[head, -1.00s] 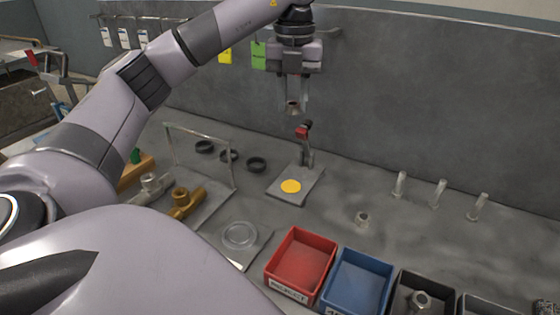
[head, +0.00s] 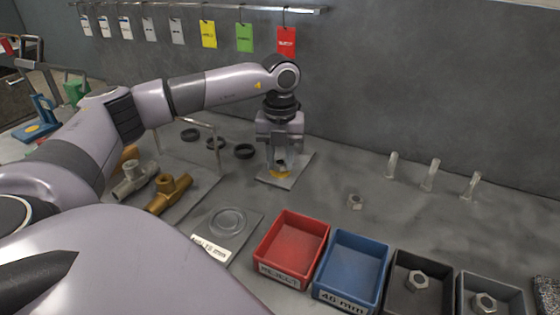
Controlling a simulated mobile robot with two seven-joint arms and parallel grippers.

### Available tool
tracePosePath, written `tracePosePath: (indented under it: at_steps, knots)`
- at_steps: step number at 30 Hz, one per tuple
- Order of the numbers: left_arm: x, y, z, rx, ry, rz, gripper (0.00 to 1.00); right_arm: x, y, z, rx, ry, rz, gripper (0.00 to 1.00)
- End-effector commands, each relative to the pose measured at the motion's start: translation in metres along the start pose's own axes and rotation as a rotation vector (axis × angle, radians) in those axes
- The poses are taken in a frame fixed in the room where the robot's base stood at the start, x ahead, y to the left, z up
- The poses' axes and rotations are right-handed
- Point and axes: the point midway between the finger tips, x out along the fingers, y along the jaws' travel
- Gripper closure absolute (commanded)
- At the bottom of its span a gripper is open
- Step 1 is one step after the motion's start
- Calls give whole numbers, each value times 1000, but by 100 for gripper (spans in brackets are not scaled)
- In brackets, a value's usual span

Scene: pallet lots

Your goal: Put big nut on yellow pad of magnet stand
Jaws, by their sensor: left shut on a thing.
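The magnet stand (head: 299,172) is a grey plate with a yellow pad (head: 279,176), right of the black rings. My left gripper (head: 280,164) points down over the pad, shut on a big nut (head: 280,163). The nut is mostly hidden between the fingers and sits at or just above the pad; I cannot tell if it touches. The stand's post is hidden behind my gripper. My right gripper is not in view.
Red (head: 292,248), blue (head: 352,270) and dark bins line the front. Brass fittings (head: 168,193) lie left. Clear posts (head: 430,175) stand at right.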

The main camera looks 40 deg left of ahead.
Motion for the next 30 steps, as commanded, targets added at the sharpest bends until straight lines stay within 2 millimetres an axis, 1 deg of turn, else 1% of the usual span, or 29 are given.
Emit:
tracePosePath:
  at_steps: [2,9,13,14,15,16,25,28,30]
  knots:
    - [6,0,0,0,0,1,99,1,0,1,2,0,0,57]
    - [6,0,0,0,0,0,99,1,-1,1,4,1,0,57]
    - [10,0,0,0,0,0,99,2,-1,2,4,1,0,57]
    - [10,0,0,0,0,0,66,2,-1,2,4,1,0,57]
    - [9,0,0,0,0,-1,53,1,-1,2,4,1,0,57]
    - [9,0,0,0,0,-1,44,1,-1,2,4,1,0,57]
    - [8,0,0,0,0,-1,44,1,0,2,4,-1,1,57]
    - [1,0,0,0,-1,-1,44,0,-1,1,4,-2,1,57]
    - [-8,-1,1,0,-2,-3,44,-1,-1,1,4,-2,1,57]
